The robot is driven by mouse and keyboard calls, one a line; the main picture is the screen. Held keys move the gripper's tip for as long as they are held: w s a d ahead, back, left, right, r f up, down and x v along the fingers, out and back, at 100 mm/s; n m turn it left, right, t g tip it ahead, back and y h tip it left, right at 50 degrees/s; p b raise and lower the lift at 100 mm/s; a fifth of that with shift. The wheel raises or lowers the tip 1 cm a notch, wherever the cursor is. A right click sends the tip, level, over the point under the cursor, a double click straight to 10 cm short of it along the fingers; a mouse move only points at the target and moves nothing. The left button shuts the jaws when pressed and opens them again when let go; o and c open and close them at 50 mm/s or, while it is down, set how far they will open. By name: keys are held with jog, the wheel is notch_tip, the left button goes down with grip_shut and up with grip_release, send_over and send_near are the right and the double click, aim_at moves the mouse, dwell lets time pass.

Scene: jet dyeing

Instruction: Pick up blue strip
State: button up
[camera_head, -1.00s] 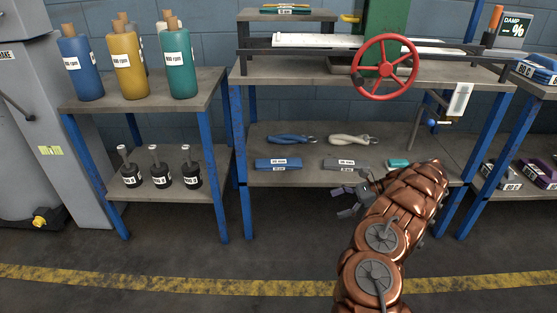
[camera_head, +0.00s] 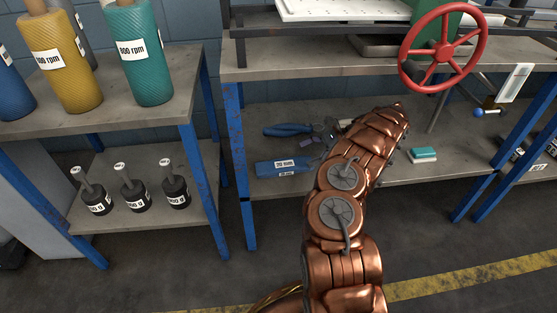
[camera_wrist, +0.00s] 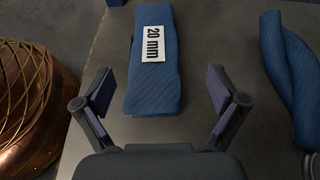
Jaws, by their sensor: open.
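The blue strip (camera_head: 287,166) is a flat folded blue cloth with a white "20 mm" label, lying on the lower shelf of the middle bench. In the wrist view the blue strip (camera_wrist: 154,85) lies ahead, its near end between my open fingers. My gripper (camera_wrist: 161,95) is open and empty, with a finger to either side of the strip and a gap on both sides. In the head view my gripper (camera_head: 318,140) is over the shelf just behind and right of the strip, partly hidden by my arm.
A blue twisted hank (camera_head: 287,130) lies behind the strip; it also shows at right in the wrist view (camera_wrist: 290,70). A teal sponge-like block (camera_head: 422,154) sits to the right. The upper shelf (camera_head: 300,66) and a blue bench leg (camera_head: 241,150) bound the space.

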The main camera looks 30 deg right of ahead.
aim_at(286, 164)
jog(key=shift+b+x, duration=0.3)
jog(key=shift+x, duration=0.75)
jog(key=shift+a+f+b, duration=0.3)
jog(key=shift+a+b, duration=0.15)
jog(key=shift+a, duration=0.2)
jog(key=shift+a+f+b, duration=0.35)
jog(key=shift+a+b, duration=0.05)
jog(key=shift+a, duration=0.3)
jog(key=shift+b+x, duration=0.45)
jog(key=shift+x, duration=0.8)
jog(key=shift+r, duration=0.1)
jog(key=c, duration=1.3)
